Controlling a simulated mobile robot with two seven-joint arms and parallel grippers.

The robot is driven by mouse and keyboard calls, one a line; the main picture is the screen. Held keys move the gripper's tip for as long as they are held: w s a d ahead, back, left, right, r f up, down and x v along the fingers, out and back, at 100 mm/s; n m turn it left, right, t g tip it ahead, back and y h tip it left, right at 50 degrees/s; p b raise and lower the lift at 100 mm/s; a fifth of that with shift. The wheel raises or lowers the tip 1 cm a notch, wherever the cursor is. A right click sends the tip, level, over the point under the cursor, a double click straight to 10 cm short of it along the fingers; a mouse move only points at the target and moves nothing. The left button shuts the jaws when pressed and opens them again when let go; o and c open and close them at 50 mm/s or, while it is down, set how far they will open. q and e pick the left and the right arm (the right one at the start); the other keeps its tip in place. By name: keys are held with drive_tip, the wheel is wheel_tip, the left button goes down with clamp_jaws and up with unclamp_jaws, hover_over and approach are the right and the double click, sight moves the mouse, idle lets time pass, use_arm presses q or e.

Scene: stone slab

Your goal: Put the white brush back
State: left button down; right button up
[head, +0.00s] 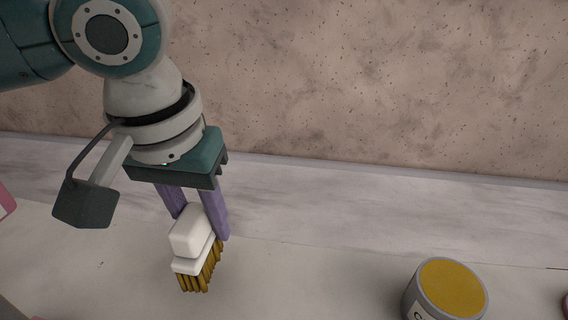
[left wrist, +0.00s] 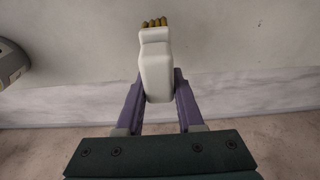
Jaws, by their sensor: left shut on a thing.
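The white brush (head: 191,232) has a white block handle and yellow-brown bristles that point down in the head view. My left gripper (head: 201,222) is shut on its white handle, with one purple finger on each side. The left wrist view also shows the brush (left wrist: 155,66) between the two fingers (left wrist: 158,92), with its bristle tips at the far end. I cannot tell whether the bristles touch the slab or hang just above it. My right gripper is in neither view.
A grey tin with a yellow top (head: 452,285) stands on the pale slab (head: 320,275) at the lower right. Pink things show at the left edge (head: 6,202). A mottled wall (head: 380,90) rises behind. The slab between brush and tin is clear.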

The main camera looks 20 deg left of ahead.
use_arm(q)
wheel_tip(320, 180, down, 3)
drive_tip(key=shift+r+b, duration=0.1)
drive_tip(key=shift+b, duration=0.25)
drive_tip(key=shift+r, duration=0.1)
drive_tip(key=c, duration=0.5)
unclamp_jaws()
drive_tip(key=shift+c, duration=0.2)
